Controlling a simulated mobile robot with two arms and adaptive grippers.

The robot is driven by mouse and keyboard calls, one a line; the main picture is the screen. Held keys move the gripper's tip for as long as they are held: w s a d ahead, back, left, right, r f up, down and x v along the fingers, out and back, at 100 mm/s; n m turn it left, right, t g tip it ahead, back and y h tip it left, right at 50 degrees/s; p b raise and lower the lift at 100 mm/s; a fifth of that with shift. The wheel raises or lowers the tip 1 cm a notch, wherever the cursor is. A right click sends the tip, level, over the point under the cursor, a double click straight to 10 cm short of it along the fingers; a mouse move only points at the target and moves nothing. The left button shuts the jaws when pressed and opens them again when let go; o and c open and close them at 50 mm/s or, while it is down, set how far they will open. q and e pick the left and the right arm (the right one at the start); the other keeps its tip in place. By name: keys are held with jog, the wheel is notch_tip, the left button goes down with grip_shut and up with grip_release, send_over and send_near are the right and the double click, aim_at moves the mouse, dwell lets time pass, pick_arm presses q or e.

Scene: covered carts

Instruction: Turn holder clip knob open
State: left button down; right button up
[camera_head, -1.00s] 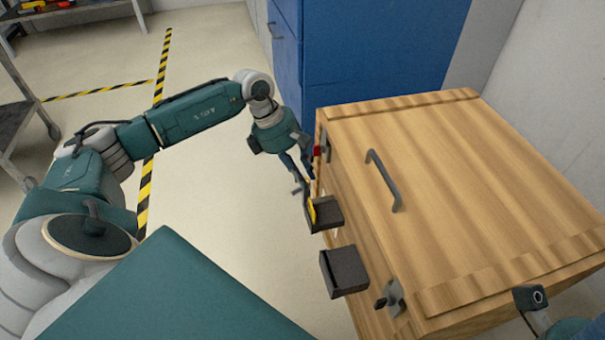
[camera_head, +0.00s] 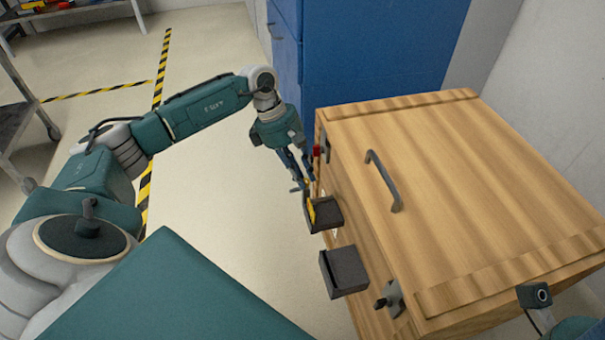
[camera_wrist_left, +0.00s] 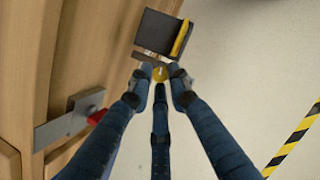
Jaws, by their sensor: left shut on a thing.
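My left gripper (camera_head: 302,184) reaches down at the near side of a wooden cart (camera_head: 470,185), behind a dark open holder (camera_head: 326,214) that has a yellow item in it. In the left wrist view the fingertips (camera_wrist_left: 159,76) close around a small round yellow knob (camera_wrist_left: 160,74), just below the holder (camera_wrist_left: 165,32). The fingers hide part of the knob. The knob's exact turn angle cannot be told. My right gripper does not show; only a bit of my right arm is at the lower right.
A second dark holder (camera_head: 345,270) and a metal latch (camera_head: 392,298) sit on the same side of the cart. A red-tipped latch (camera_wrist_left: 75,119) is beside the gripper. A grey handle (camera_head: 383,180) is on the lid. A blue cabinet (camera_head: 375,45) stands behind.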

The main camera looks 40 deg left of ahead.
pick_arm(q)
jog(key=c, duration=1.7)
grip_release()
jog(key=shift+s+d, duration=0.1)
jog(key=shift+s, duration=0.05)
jog(key=shift+o, duration=0.2)
jog(key=shift+a+r, duration=0.25)
jog(key=shift+r, duration=0.15)
jog(key=v, duration=1.1)
jog(key=shift+d, duration=0.1)
